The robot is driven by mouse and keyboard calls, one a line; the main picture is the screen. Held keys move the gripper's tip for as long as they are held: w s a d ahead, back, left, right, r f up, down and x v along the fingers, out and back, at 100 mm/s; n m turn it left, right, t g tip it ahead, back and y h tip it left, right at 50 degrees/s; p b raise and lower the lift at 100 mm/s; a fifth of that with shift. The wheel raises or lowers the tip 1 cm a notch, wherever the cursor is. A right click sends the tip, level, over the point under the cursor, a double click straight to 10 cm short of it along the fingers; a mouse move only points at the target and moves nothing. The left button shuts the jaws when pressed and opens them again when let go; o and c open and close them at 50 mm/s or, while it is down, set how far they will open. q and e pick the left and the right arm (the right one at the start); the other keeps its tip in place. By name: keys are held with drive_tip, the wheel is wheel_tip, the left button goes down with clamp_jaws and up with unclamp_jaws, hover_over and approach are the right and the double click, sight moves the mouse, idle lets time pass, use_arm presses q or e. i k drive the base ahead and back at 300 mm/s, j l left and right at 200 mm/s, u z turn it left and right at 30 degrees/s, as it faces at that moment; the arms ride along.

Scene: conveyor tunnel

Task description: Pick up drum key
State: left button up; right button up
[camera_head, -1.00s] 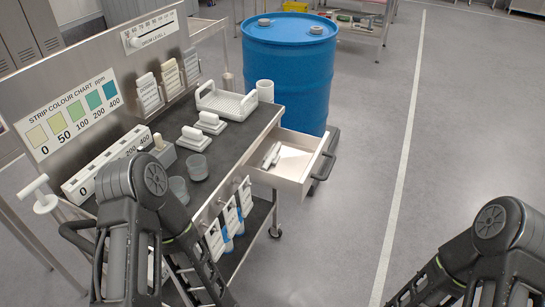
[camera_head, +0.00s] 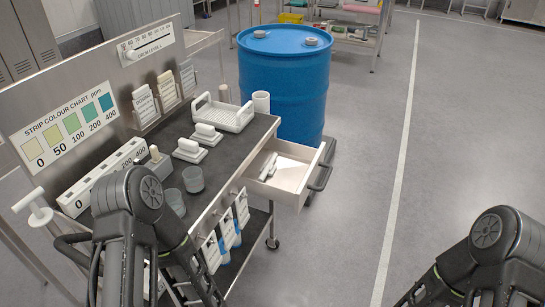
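I cannot tell for certain which object is the drum key. A pale, elongated object (camera_head: 268,165) lies in the open drawer (camera_head: 292,176), near its left side. A white T-shaped piece (camera_head: 38,209) sticks out at the left end of the bench. The blue drum (camera_head: 283,85) stands upright behind the bench, with two round caps on its lid. My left arm reaches down in front of the bench, and my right arm is at the lower right corner. Both grippers are outside the picture, so their state does not show.
Open floor (camera_head: 345,225) lies right of the drawer.

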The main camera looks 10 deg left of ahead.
sight(268, 169)
drive_tip(key=i+l, duration=0.25)
drive_tip(key=l, duration=0.15)
drive_tip(key=i+l, duration=0.25)
drive_tip(key=l, duration=0.2)
drive_tip(key=i+l, duration=0.25)
drive_tip(key=l, duration=0.15)
drive_tip(key=i+l, duration=0.2)
drive_tip(key=l, duration=0.2)
drive_tip(key=i+u, duration=0.05)
